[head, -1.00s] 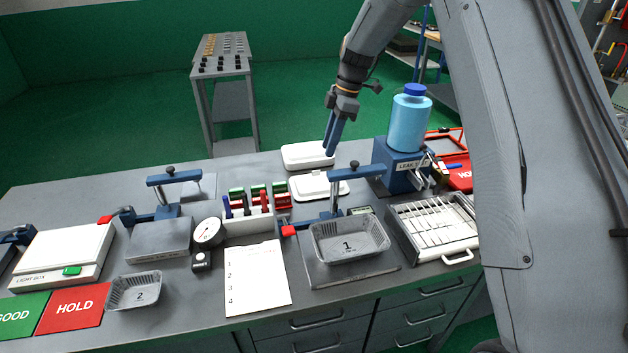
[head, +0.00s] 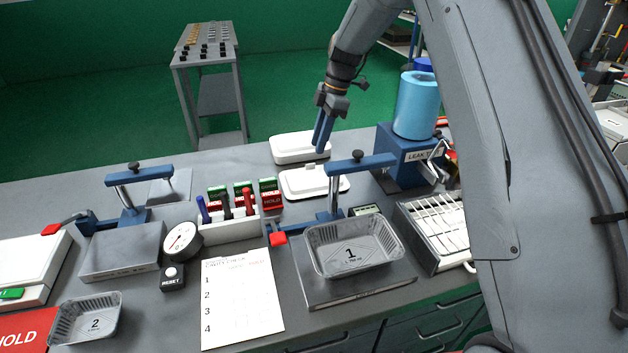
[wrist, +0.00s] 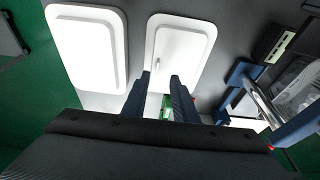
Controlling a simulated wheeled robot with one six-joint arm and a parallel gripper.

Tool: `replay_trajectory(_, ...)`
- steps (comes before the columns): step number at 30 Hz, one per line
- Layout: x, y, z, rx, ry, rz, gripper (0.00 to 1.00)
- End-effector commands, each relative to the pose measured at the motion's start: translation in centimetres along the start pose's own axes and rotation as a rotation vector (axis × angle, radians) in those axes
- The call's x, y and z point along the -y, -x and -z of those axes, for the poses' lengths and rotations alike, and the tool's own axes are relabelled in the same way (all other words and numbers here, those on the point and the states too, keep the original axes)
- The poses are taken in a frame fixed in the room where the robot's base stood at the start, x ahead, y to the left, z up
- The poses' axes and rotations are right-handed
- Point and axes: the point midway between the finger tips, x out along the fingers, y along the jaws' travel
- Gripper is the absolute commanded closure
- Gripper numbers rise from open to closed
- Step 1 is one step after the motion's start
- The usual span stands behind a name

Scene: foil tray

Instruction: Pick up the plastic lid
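Two white, rounded rectangular lid-like pieces lie side by side at the back of the bench. The rear white piece (head: 290,146) looks thicker and has a plain raised top; it is at upper left in the wrist view (wrist: 88,45). The front white piece (head: 300,184) has a small tab on top and is at top centre in the wrist view (wrist: 185,38). I cannot tell which is the plastic lid. My gripper (head: 321,148) is open and empty above them, its two fingers (wrist: 160,82) apart. In the wrist view the fingertips overlap the front piece's near edge; contact is not visible.
A blue clamp press (head: 350,167) stands close to the front piece, with foil tray 1 (head: 318,258) before it. The leak tester (head: 405,160) with its blue jar is to the right. A marker rack (head: 230,228) stands to the left.

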Motion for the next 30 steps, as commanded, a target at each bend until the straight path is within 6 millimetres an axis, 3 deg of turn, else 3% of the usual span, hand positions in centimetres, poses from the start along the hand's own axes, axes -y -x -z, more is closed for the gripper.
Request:
replay_trajectory(18, -0.5, -6.5, 0.1, 0.0, -0.001, 0.002, 0.74)
replay_trajectory(27, -0.6, -6.9, -0.1, 0.0, -0.001, 0.0, 0.74)
replay_trajectory(30, -0.6, -6.9, -0.1, 0.0, -0.001, 0.0, 0.91)
